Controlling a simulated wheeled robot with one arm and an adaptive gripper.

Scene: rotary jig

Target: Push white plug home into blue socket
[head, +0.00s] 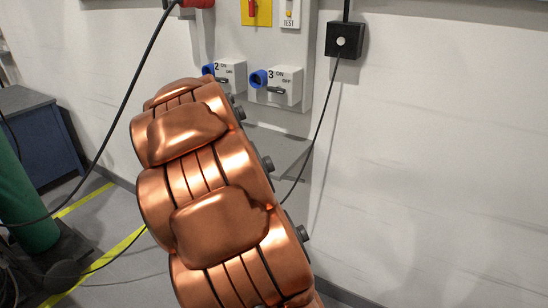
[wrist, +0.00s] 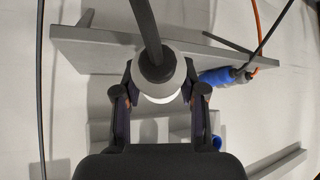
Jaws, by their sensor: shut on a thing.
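My gripper (wrist: 160,84) is shut on a plug (wrist: 161,97) with a white front end and a grey body, its dark cable running up out of the wrist view. In the head view my copper-coloured arm hides the gripper and the plug. Two blue sockets show there on the wall panel: one (head: 258,78) beside the box marked 3 and one (head: 208,70) beside the box marked 2, partly behind my arm. A small blue round part (wrist: 217,142) shows beside my right finger in the wrist view; I cannot tell which socket it is. The plug is apart from it.
A grey shelf (head: 268,145) juts out below the panel. In the wrist view a blue connector (wrist: 216,77) with a cable is by the shelf edge. A black box (head: 344,40) with a hanging cable is right of the panel. A green cylinder (head: 24,200) stands left.

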